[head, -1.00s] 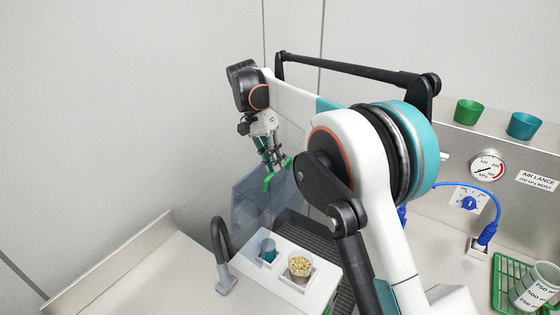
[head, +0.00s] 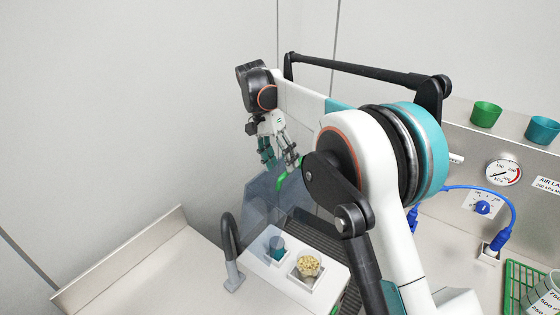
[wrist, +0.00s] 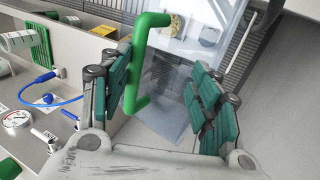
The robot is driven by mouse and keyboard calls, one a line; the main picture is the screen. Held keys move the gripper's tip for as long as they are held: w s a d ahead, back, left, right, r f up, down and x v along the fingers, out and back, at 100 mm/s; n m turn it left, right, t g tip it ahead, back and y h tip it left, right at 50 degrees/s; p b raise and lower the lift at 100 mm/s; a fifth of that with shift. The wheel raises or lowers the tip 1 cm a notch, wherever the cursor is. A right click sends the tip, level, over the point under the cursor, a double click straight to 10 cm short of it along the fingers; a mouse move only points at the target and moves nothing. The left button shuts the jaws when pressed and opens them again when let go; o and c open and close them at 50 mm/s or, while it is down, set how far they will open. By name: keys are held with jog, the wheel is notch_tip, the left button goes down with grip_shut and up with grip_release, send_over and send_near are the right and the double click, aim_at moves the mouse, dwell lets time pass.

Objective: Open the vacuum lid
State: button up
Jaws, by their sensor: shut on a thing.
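The clear vacuum lid (head: 262,197) stands raised and tilted behind a white base; its exact angle is hard to tell. It also shows in the wrist view (wrist: 175,92). Its green handle (head: 284,180) is at the upper edge and appears as a thick U-shaped bar in the wrist view (wrist: 137,68). My gripper (head: 279,159) is at the handle, shut on it. In the wrist view, the handle lies between the green finger pads, close against the left one, with a wide gap to the right one. The exact contact is partly hidden.
The white base (head: 283,280) holds a teal cup (head: 277,248) and a cup of pale pieces (head: 307,267). A gauge (head: 503,173), blue hose (head: 510,208) and green rack (head: 522,280) are at right. The left counter is clear.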

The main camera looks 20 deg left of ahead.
jog(key=shift+a+f, duration=0.1)
jog(key=shift+f, duration=0.05)
jog(key=shift+c, duration=0.3)
jog(key=shift+c, duration=0.2)
jog(key=v, duration=1)
jog(key=shift+w+r, duration=0.15)
jog(key=shift+r, duration=0.1)
jog(key=shift+v, duration=0.85)
jog(key=shift+r, duration=0.1)
